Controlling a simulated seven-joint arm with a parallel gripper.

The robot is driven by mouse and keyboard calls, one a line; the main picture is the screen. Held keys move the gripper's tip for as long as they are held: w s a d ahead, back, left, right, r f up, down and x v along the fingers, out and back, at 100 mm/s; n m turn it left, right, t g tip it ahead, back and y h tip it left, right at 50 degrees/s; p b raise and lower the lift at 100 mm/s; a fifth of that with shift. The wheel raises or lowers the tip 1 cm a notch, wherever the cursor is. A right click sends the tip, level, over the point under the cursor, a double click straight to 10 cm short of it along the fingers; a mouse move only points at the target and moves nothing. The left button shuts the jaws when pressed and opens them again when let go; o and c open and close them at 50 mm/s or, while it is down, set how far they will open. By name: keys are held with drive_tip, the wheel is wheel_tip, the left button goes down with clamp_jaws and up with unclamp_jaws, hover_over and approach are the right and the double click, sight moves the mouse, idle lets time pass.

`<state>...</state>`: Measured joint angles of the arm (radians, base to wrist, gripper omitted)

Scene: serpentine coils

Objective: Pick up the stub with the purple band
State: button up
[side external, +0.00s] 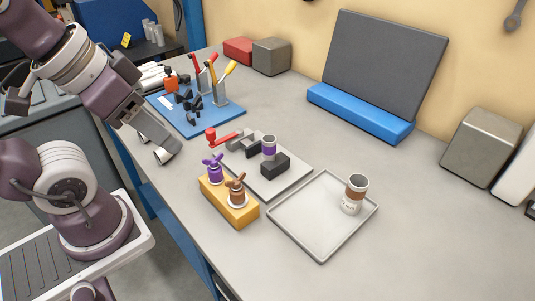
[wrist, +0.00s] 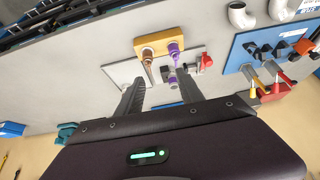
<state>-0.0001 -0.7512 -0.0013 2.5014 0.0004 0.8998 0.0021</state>
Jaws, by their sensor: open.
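The stub with the purple band (side external: 268,148) stands upright on a pale plate (side external: 285,184), between a black block (side external: 275,166) and a grey clamp part with a red handle (side external: 222,137). In the wrist view, the purple-banded stub (wrist: 173,84) shows small, partly hidden near my right finger. My gripper (side external: 153,149) is open and empty, above the bench to the left of the plate and apart from the stub. In the wrist view, my gripper (wrist: 158,88) shows its two fingers spread.
A yellow block (side external: 228,205) with purple and brown winged knobs stands in front of the plate. A tray (side external: 300,242) at right holds a brown-banded stub (side external: 355,194). A blue board (side external: 205,120) with tools lies behind my gripper.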

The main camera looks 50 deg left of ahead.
idle(0.3)
drive_tip(key=shift+o, duration=2)
drive_tip(key=w+r+g+h, duration=0.1)
drive_tip(key=w+g, duration=0.1)
drive_tip(key=w, duration=0.6)
drive_tip(key=shift+r, duration=0.2)
drive_tip(key=g, duration=0.3)
hover_over(269, 146)
drive_tip(key=a, duration=0.1)
wheel_tip(269, 146, down, 10)
drive_tip(key=shift+g+y, duration=0.3)
drive_tip(key=shift+y, duration=0.2)
drive_tip(key=f, duration=0.6)
drive_tip(key=w+f, duration=0.1)
drive_tip(key=f, duration=0.2)
drive_tip(key=shift+a+f, duration=0.1)
